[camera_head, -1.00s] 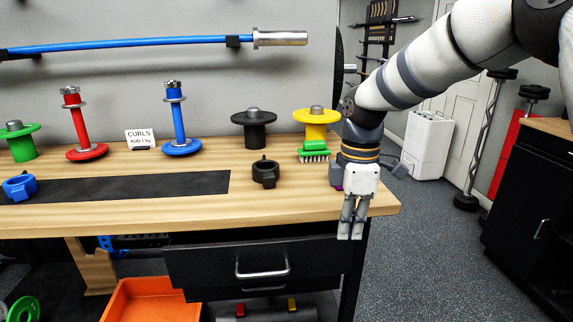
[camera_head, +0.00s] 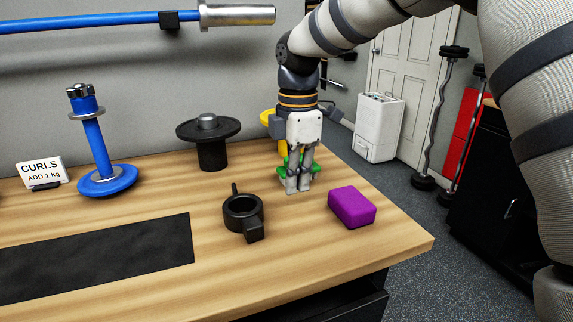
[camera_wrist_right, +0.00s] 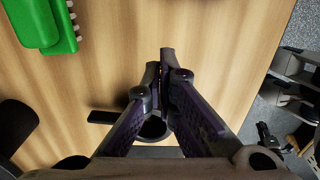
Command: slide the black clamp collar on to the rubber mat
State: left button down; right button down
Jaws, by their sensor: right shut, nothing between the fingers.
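The black clamp collar (camera_head: 236,212) lies on the wooden bench top, its lug pointing toward the front. The black rubber mat (camera_head: 110,262) lies flat to its left, with bare wood between them. My right gripper (camera_head: 298,189) is shut and empty, pointing down to the right of the collar and slightly farther back, apart from it. In the right wrist view the shut fingers (camera_wrist_right: 164,62) partly hide a dark ring that looks like the collar (camera_wrist_right: 153,130). My left gripper is not in view.
A purple block (camera_head: 351,207) lies right of the gripper. A green brush (camera_head: 283,170) is partly hidden behind it, and also shows in the wrist view (camera_wrist_right: 45,22). A black spool-like stand (camera_head: 211,150) and a blue post (camera_head: 97,150) stand behind. The bench front is clear.

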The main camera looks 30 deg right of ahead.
aim_at(275, 218)
notch_tip(275, 218, down, 4)
jog(key=shift+w+f, duration=0.1)
jog(key=shift+f, duration=0.05)
jog(key=a, duration=0.3)
jog(key=shift+w+f, duration=0.3)
jog(key=shift+w, duration=0.05)
jog(key=shift+w+a, duration=0.1)
jog(key=shift+a, duration=0.4)
jog(key=shift+w, duration=0.1)
